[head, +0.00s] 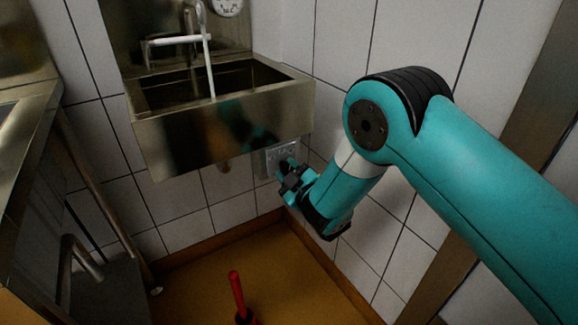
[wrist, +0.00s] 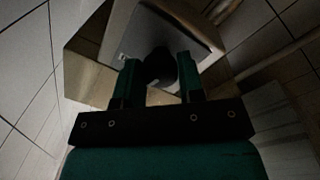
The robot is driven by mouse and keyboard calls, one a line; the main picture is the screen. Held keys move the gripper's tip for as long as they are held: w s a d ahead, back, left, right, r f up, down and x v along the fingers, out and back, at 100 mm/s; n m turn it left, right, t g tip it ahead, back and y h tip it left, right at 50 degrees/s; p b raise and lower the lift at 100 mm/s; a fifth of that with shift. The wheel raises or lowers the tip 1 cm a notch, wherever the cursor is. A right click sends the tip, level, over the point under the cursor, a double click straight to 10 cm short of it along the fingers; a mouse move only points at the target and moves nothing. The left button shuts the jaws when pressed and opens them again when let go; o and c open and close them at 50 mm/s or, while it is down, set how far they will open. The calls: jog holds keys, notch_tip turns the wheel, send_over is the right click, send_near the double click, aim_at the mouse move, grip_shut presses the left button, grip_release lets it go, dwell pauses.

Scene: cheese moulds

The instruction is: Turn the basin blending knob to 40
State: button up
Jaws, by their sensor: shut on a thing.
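My gripper (head: 290,177) is at the wall just under the right end of the steel basin (head: 225,128), in front of a small metal plate (head: 283,153). In the wrist view the two teal fingers of my gripper (wrist: 160,64) stand on either side of a dark round knob (wrist: 159,72) and are shut on it. The knob sits in front of a pale metal surface. Its scale and pointer cannot be read in either view. In the head view the knob is hidden by my gripper.
A white tap (head: 180,39) stands over the basin, with a round dial gauge (head: 227,5) above it. A red-handled tool (head: 237,295) stands on the ochre floor (head: 200,285). A steel counter (head: 30,130) is at the left. The floor below my gripper is clear.

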jog(key=shift+r+n+p, duration=0.1)
jog(key=shift+n+p, duration=0.7)
jog(key=shift+n, duration=0.3)
jog(key=o, duration=0.9)
jog(key=shift+f+b, duration=0.2)
jog(key=shift+b, duration=0.1)
